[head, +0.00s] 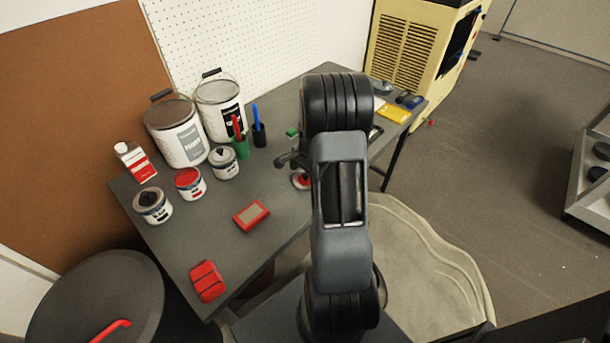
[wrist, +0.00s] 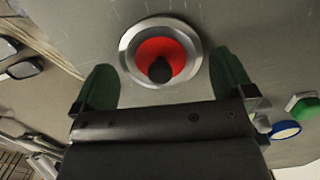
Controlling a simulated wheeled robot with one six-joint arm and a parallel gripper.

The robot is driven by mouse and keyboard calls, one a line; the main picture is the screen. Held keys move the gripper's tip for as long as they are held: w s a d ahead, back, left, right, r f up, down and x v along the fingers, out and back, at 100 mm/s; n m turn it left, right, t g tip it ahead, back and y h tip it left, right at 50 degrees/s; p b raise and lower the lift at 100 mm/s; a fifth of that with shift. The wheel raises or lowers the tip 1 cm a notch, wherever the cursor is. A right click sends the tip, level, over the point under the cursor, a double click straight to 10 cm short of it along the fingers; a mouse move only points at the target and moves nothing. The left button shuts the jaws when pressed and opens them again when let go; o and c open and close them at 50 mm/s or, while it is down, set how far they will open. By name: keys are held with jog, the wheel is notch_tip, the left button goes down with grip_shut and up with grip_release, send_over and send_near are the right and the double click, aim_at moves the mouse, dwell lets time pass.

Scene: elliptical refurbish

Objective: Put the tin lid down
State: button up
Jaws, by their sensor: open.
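The tin lid (wrist: 132,44) is round, with a silver rim, a red middle and a dark knob. It appears to lie flat on the grey tabletop. In the head view the lid (head: 301,181) is partly hidden by my arm, near the table's front right edge. My gripper (wrist: 166,78) is open, with one green finger on each side of the lid's near part and gaps visible between fingers and rim. In the head view my gripper (head: 287,160) is small and partly hidden behind my arm. An open tin of red paint (head: 188,184) stands to the left.
The grey table (head: 190,235) also holds two lidded small tins (head: 152,206) (head: 224,163), two large paint cans (head: 178,132) (head: 221,105), pen cups (head: 241,148), a white-red bottle (head: 136,162), a red box (head: 251,215) and a red item (head: 207,281). The front middle has bare room.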

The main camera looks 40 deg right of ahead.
notch_tip(320, 180, up, 11)
jog(key=d, duration=0.1)
jog(key=s+a+r+n+t, duration=0.1)
jog(key=s+a+r+n, duration=0.1)
jog(key=s+a+n, duration=0.2)
jog(key=s+a+r+n+t+h, duration=0.1)
jog(key=s+a+r+n, duration=0.1)
jog(key=s+a+n, duration=0.2)
jog(key=s+a+r+n+t, duration=0.1)
jog(key=s+a+r+n, duration=0.2)
jog(key=a+n, duration=0.6)
jog(key=shift+s+a+p, duration=0.4)
jog(key=shift+s+a, duration=0.15)
jog(key=shift+a, duration=2)
jog(key=shift+r, duration=0.1)
